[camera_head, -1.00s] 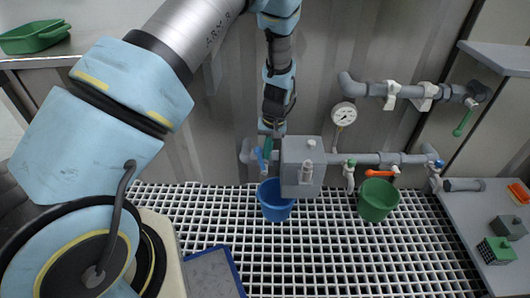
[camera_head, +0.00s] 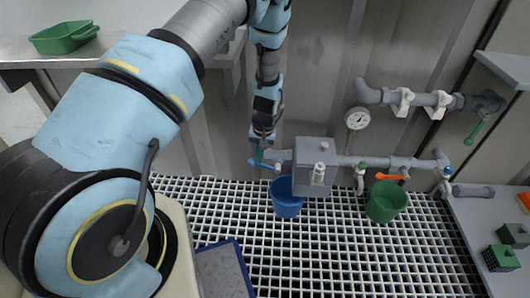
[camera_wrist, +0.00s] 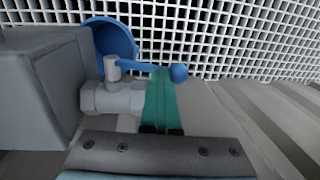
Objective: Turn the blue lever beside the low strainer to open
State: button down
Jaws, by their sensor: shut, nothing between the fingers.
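The blue lever (camera_wrist: 150,68) sits on a grey valve (camera_wrist: 112,97) beside a grey box-shaped body (camera_wrist: 40,85), probably the strainer. In the wrist view the lever runs from the valve stem to its round blue end, roughly in line with the valve body. My gripper (camera_wrist: 161,73) has its teal fingers shut, with nothing between them. The fingertips are close to the lever near its round end; I cannot tell whether they touch. In the head view my gripper (camera_head: 259,154) is left of the grey box (camera_head: 313,178), and the lever's blue end (camera_head: 252,162) shows at the fingertips.
A blue bucket (camera_head: 286,202) stands below the box on the white grating (camera_head: 330,250). A green bucket (camera_head: 386,205) stands to the right, below an orange lever (camera_head: 391,177). A gauge (camera_head: 357,121) and an upper pipe (camera_head: 428,99) are on the wall.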

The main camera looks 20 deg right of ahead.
aim_at(253, 160)
jog(key=shift+w+a+f, duration=0.25)
jog(key=shift+a+f, duration=0.35)
jog(key=shift+f, duration=0.05)
jog(key=shift+w+a+f, duration=0.25)
jog(key=shift+a+f, duration=0.3)
jog(key=shift+f, duration=0.1)
jog(key=shift+s+d, duration=0.1)
